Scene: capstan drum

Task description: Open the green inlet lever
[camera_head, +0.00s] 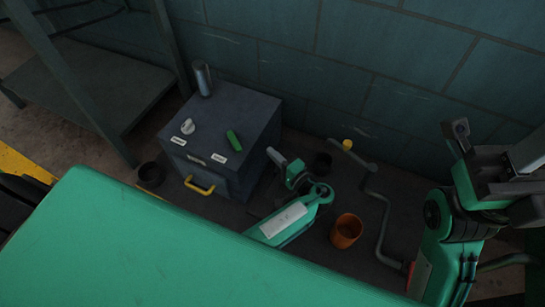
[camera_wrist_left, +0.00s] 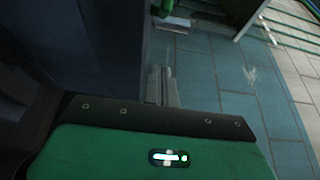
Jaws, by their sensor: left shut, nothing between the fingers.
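The green inlet lever (camera_head: 234,141) lies on top of a dark box (camera_head: 248,108), towards its right side, beside a white label. My left gripper (camera_head: 273,153) is just right of the box, apart from the lever and lower in the picture. Its fingers are shut and empty; they also show in the left wrist view (camera_wrist_left: 163,72). A green part at the top edge of the left wrist view cannot be identified for sure. My right gripper (camera_head: 458,134) is at the far right, away from the box; its finger opening is unclear.
The box also carries a pale knob (camera_head: 187,126), a grey cylinder (camera_head: 203,78) and a yellow front handle (camera_head: 199,187). An orange cup (camera_head: 346,231) and a bent grey pipe (camera_head: 385,215) are to the right. A tiled wall (camera_head: 330,60) stands behind.

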